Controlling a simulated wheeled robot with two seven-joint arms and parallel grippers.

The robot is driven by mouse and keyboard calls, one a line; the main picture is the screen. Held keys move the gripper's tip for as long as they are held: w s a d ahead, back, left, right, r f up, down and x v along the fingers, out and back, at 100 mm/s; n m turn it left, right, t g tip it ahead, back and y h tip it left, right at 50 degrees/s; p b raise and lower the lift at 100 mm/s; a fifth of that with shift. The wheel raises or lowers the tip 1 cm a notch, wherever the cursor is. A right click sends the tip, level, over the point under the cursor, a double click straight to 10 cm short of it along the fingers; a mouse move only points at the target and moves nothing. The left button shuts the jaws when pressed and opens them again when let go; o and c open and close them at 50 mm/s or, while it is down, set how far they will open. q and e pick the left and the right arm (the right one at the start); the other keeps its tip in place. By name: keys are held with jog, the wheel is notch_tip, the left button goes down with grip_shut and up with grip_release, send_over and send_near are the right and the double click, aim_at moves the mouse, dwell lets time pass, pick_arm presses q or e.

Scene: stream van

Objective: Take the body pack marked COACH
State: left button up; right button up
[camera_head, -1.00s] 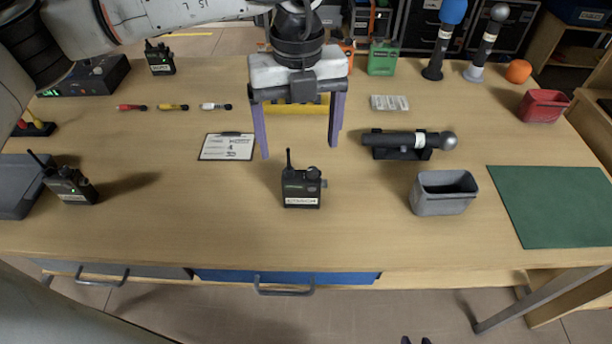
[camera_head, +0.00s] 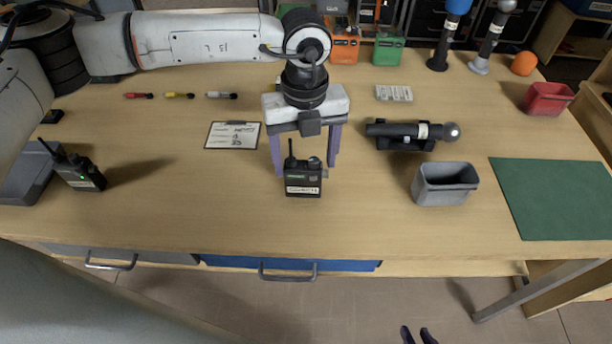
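A black body pack (camera_head: 303,178) with a short antenna stands upright near the middle of the table. Its small white front label appears to read COACH. My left gripper (camera_head: 305,170) points down over this pack, its two lavender fingers apart, one on each side. I cannot tell whether they touch it. Another black body pack (camera_head: 78,172) with an antenna stands at the left; its label is too small to read. My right gripper (camera_head: 417,335) barely shows at the bottom edge as two dark, separated tips.
A clipboard (camera_head: 233,135) and several markers (camera_head: 178,96) lie left of the gripper. A microphone on a stand (camera_head: 410,132), a grey bin (camera_head: 443,183) and a green mat (camera_head: 552,198) are to the right. The table front before the pack is clear.

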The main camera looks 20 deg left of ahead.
pick_arm(q)
jog(key=c, duration=0.9)
notch_tip(320, 180, up, 10)
jog(key=shift+r+b, duration=0.1)
jog(key=shift+b, duration=0.5)
